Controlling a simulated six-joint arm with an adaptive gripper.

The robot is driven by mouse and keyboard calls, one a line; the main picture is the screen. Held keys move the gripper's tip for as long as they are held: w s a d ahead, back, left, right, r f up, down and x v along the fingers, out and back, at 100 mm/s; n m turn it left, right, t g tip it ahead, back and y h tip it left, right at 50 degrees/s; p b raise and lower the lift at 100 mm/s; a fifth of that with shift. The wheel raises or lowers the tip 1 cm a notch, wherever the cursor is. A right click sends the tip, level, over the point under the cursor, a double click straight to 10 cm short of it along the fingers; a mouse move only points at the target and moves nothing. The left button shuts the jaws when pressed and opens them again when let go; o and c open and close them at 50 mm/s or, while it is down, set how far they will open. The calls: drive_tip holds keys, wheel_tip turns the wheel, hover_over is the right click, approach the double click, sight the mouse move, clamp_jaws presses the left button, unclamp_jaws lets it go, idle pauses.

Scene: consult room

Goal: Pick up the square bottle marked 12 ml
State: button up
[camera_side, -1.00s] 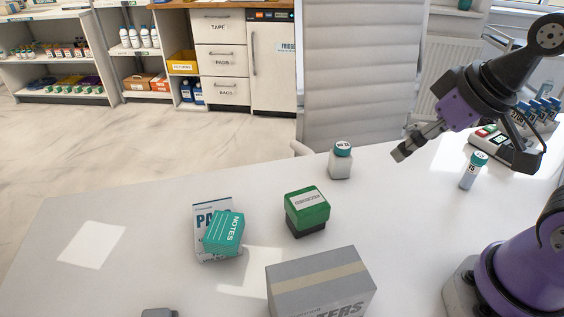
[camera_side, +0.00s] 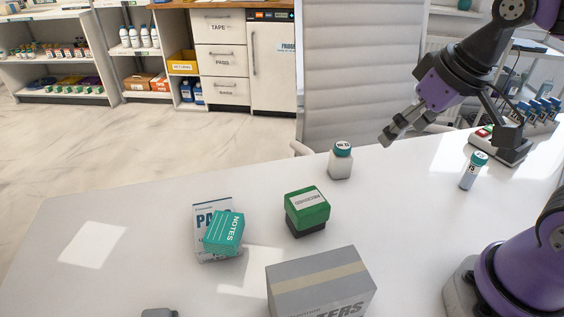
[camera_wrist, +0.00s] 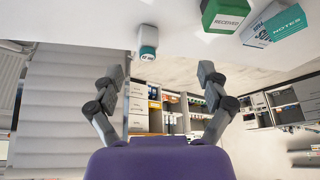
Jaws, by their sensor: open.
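The square bottle (camera_side: 340,163) is white with a teal cap and stands upright on the white table near its back edge. The print on its cap is too small to read surely. In the wrist view the bottle (camera_wrist: 148,40) shows above and between my fingers, a little left of centre. My gripper (camera_side: 388,138) is open and empty, above the table to the right of the bottle and apart from it. In the wrist view both fingers of my gripper (camera_wrist: 160,74) are spread wide.
A green stamp marked RECEIVED (camera_side: 307,210) stands in front of the bottle. Left of it, a teal NOTES block (camera_side: 224,233) lies on a PADS box (camera_side: 203,212). A grey carton (camera_side: 320,285) is at the front. A chair (camera_side: 362,70) is behind.

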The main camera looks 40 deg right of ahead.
sight(345, 150)
drive_tip(key=w+d+f+m+g, duration=0.1)
drive_tip(key=w+f, duration=0.1)
drive_tip(key=w, duration=0.2)
drive_tip(key=w+d+f+m+g, duration=0.1)
drive_tip(key=w+f+m+g, duration=0.1)
drive_tip(key=w, duration=0.2)
drive_tip(key=w+d+f+m+g, duration=0.1)
drive_tip(key=w+f, duration=0.1)
drive_tip(key=w, duration=0.2)
drive_tip(key=shift+w+f+m+g, duration=0.3)
drive_tip(key=shift+f+m, duration=0.05)
drive_tip(key=shift+m, duration=0.05)
wheel_tip(345, 150, down, 5)
drive_tip(key=shift+w+r, duration=0.15)
drive_tip(key=shift+r, duration=0.05)
drive_tip(key=f, duration=0.4)
drive_tip(key=w+f, duration=0.1)
drive_tip(key=f, duration=0.1)
drive_tip(key=shift+d, duration=0.35)
drive_tip(key=c, duration=1)
